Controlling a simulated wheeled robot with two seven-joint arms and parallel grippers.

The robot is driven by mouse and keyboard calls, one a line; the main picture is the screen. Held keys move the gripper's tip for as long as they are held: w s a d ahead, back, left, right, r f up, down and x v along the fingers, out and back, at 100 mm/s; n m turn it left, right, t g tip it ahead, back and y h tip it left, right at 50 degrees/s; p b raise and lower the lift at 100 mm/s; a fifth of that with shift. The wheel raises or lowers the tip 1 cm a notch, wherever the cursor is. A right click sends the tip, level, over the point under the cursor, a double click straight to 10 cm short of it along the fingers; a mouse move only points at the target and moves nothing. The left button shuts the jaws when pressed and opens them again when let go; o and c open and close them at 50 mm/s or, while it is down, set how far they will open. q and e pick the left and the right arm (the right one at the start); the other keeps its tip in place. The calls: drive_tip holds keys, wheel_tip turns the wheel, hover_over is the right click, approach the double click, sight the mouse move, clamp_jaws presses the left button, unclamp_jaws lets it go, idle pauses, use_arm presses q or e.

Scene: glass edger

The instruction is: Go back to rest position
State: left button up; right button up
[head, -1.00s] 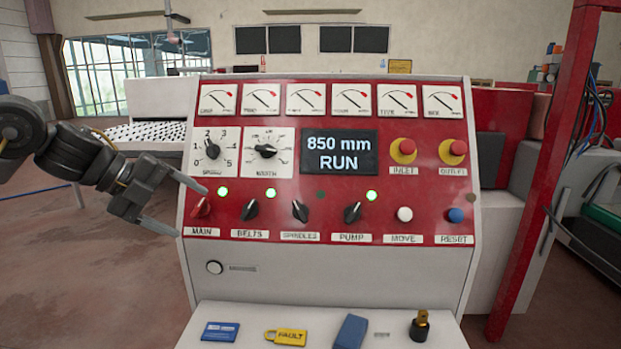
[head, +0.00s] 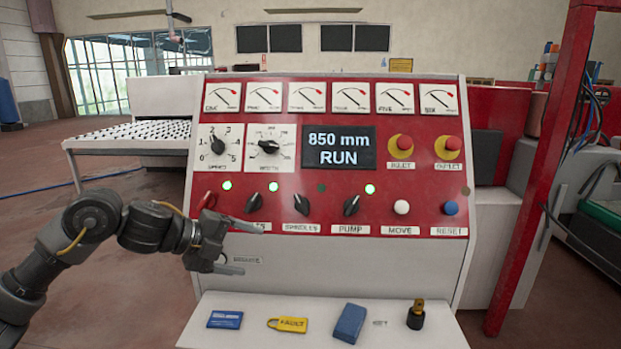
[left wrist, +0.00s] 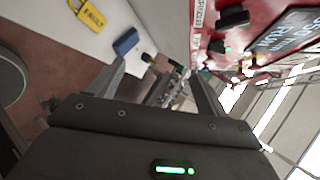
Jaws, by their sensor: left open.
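My left gripper (head: 250,248) is in front of the lower left of the red control panel (head: 290,185), at the level of the knob labels. Its two fingers are apart and nothing is between them. The display (head: 339,149) reads 850 mm RUN. My right gripper is not in view.
A shelf (head: 270,340) below the panel holds a blue card (head: 225,320), a yellow FAULT padlock (head: 287,325), a blue block (head: 349,323) and a black and brass piece (head: 416,316). A red post (head: 530,170) stands at the right. Open floor lies at the left.

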use_arm(q)
drive_tip(key=s+d+f+n+t+h, duration=0.1)
drive_tip(key=s+d+f+n+t, duration=0.2)
drive_tip(key=d+f, duration=0.5)
drive_tip(key=s+a+f+n+t+y, duration=0.3)
drive_tip(key=s+f+n, duration=0.1)
drive_tip(key=f+n, duration=0.5)
drive_tip(key=s+a+f+n+g+y, duration=0.3)
drive_tip(key=s+a+f+n, duration=0.25)
drive_tip(key=s, duration=0.45)
drive_tip(key=s+a+f+n+g+y, duration=0.25)
drive_tip(key=s+a+f+n, duration=0.35)
drive_tip(key=s, duration=0.4)
drive_tip(key=s+a+f+n+g+y, duration=0.2)
drive_tip(key=s+a+f+n+g, duration=0.15)
drive_tip(key=s+f, duration=0.55)
wheel_tip(320, 180, down, 27)
drive_tip(key=s+b, duration=0.2)
drive_tip(key=b, duration=0.1)
drive_tip(key=s+a+f+g+b, duration=0.1)
drive_tip(key=s+a+f, duration=0.2)
drive_tip(key=s+f, duration=1.3)
drive_tip(key=shift+s+f+g, duration=0.3)
drive_tip(key=shift+f+g, duration=0.1)
drive_tip(key=shift+f, duration=0.55)
drive_tip(key=shift+y, duration=0.25)
